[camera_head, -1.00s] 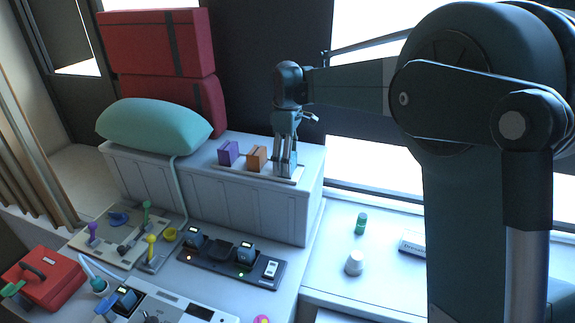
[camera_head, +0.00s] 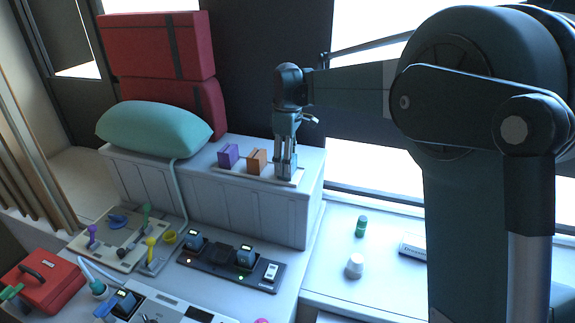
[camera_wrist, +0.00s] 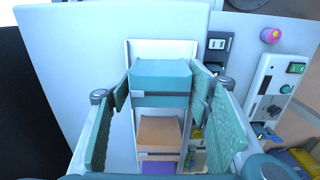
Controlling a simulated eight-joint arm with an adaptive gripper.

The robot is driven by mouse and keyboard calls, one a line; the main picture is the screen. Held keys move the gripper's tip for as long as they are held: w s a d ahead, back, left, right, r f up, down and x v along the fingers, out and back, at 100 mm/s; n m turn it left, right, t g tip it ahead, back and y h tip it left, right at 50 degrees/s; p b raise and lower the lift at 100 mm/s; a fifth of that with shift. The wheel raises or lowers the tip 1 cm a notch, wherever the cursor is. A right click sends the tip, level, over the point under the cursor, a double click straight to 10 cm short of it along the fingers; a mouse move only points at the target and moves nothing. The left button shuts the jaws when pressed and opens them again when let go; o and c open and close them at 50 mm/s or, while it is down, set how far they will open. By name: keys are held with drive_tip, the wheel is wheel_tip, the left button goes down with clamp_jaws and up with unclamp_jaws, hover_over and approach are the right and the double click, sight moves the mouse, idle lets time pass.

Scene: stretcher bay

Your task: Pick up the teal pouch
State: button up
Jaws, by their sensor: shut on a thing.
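The teal pouch (camera_wrist: 161,82) is a box-like block with a grey band across its front. In the wrist view it sits between my two fingers at the end of a pale tray. My gripper (camera_head: 285,172) points down at the right end of that tray in the head view and is shut on the pouch. The fingers mostly hide the pouch there. I cannot see any clear gap under it. An orange pouch (camera_head: 257,161) and a purple pouch (camera_head: 229,155) stand beside it in a row, and the orange one also shows in the wrist view (camera_wrist: 159,131).
The pale tray (camera_head: 215,168) lies on a white cabinet top (camera_head: 312,160). A teal pillow (camera_head: 155,126) and red bags (camera_head: 155,45) stand at the left.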

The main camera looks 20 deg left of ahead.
wheel_tip(320, 180, up, 10)
drive_tip(key=shift+f+b, duration=0.15)
drive_tip(key=shift+b, duration=0.2)
